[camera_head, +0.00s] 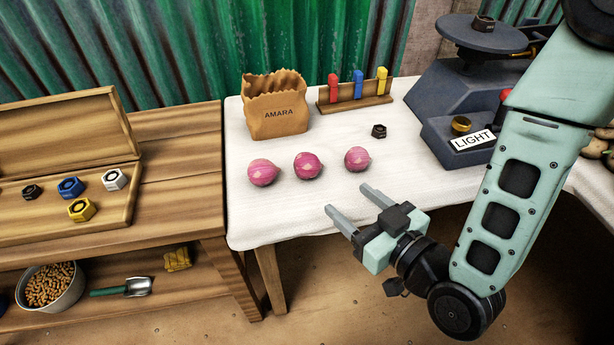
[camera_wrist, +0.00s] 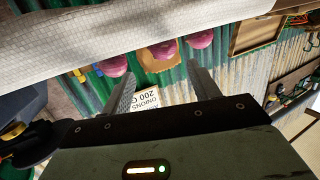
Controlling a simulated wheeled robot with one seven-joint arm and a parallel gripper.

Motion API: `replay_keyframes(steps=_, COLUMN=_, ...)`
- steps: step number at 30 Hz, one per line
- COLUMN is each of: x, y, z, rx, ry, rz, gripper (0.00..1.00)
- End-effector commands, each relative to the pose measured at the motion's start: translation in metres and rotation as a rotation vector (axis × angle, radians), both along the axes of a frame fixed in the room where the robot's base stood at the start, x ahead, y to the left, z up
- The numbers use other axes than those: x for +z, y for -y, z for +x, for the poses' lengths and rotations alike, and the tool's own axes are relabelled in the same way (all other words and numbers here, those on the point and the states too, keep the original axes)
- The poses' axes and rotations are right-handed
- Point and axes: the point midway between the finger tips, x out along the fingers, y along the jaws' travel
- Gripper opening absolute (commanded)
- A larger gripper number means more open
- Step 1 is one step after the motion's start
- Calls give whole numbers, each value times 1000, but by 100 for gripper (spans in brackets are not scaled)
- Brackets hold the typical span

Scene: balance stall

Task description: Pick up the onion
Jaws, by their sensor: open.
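Three pink-red onions stand in a row on the white-covered table (camera_head: 290,225): a left onion (camera_head: 263,172), a middle onion (camera_head: 307,166) and a right onion (camera_head: 357,159). My gripper (camera_head: 352,200) is open and empty at the table's front edge, in front of the right onion and apart from it. In the wrist view the onions show upside down beyond the fingers: one at the left (camera_wrist: 113,66), one in the middle (camera_wrist: 162,48) and one at the right (camera_wrist: 201,40). The gripper fingers (camera_wrist: 165,88) are spread with nothing between them touching.
A paper bag marked AMARA (camera_head: 278,115) stands behind the onions. A rack with red, blue and yellow pegs (camera_head: 355,100), a dark nut (camera_head: 379,131) and a scale with a LIGHT sign (camera_head: 473,140) stand nearby. A wooden bench with nuts (camera_head: 180,130) is at left.

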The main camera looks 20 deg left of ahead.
Motion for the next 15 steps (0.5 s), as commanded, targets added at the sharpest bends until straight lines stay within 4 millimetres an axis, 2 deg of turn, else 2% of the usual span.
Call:
replay_keyframes(steps=1, x=-6, y=-2, z=2, rx=0, ry=4, rz=3, gripper=61)
replay_keyframes(steps=5, x=-7, y=-7, z=4, rx=1, ry=3, rz=3, gripper=61)
replay_keyframes(steps=9, x=-6, y=-33, z=24, rx=-1, ry=2, rz=3, gripper=61)
replay_keyframes(steps=15, x=-10, y=-58, z=41, rx=0, ry=-1, rz=1, gripper=61)
